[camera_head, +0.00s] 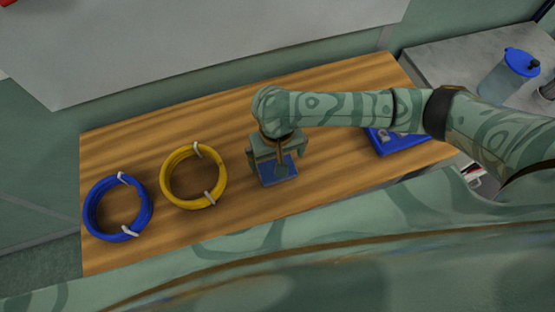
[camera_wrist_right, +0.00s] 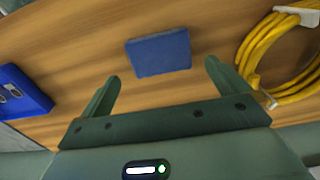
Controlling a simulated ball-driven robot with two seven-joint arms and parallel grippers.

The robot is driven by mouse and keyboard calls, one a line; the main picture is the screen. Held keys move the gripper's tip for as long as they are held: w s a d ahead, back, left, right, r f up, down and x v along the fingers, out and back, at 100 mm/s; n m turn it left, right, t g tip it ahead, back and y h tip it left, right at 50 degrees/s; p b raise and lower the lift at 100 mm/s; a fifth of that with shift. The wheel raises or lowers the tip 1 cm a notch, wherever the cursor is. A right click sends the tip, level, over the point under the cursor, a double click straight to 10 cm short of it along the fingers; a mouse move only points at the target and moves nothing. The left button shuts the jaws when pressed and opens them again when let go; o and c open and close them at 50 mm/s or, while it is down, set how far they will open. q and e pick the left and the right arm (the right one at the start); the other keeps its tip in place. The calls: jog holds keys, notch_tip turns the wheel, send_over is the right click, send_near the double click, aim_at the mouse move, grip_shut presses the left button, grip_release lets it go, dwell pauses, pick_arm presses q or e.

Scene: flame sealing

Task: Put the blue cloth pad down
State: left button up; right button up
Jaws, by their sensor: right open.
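The blue cloth pad (camera_head: 285,171) lies flat on the wooden table (camera_head: 230,232), to the right of the yellow coil. My right gripper (camera_head: 277,158) is right above it and hides part of it in the head view. In the right wrist view the pad (camera_wrist_right: 158,54) shows whole on the wood, just beyond my right gripper (camera_wrist_right: 162,71). The fingers are spread wide with nothing between them, and the pad looks apart from both. My left gripper is in no view.
A yellow cable coil (camera_head: 166,190) and a blue cable coil (camera_head: 90,215) lie left of the pad. A blue tray (camera_head: 400,143) sits at the table's right, partly behind my arm. A grey side table (camera_head: 440,62) holds a blue-lidded container (camera_head: 508,72). Bare wood shows behind the coils.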

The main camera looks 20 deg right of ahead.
notch_tip(320, 180, up, 6)
jog(key=shift+f+p, duration=0.1)
jog(key=shift+p, duration=0.8)
